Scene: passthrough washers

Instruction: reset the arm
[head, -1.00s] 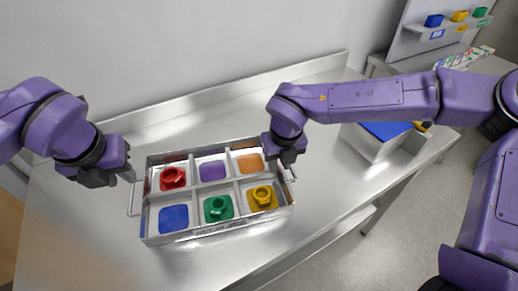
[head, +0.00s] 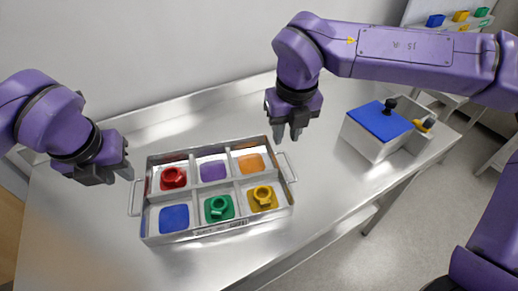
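My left gripper (head: 112,176) is at the left of the tray, close to its left handle but apart from it as far as I can see; whether its fingers are open is unclear. My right gripper (head: 287,134) hangs above the table behind the tray's right end, fingers pointing down and apart, with nothing between them. The metal tray (head: 190,233) has several coloured compartments. A red washer (head: 173,177) lies in the back left one, a green washer (head: 219,207) in the front middle, a yellow washer (head: 263,196) in the front right. The blue, purple and orange compartments are empty.
A grey box with a blue top (head: 379,121) stands at the table's right end, with a black knob and a yellow part beside it. A shelf with coloured bins (head: 459,17) is at the back right. The steel table (head: 330,195) is clear between tray and box.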

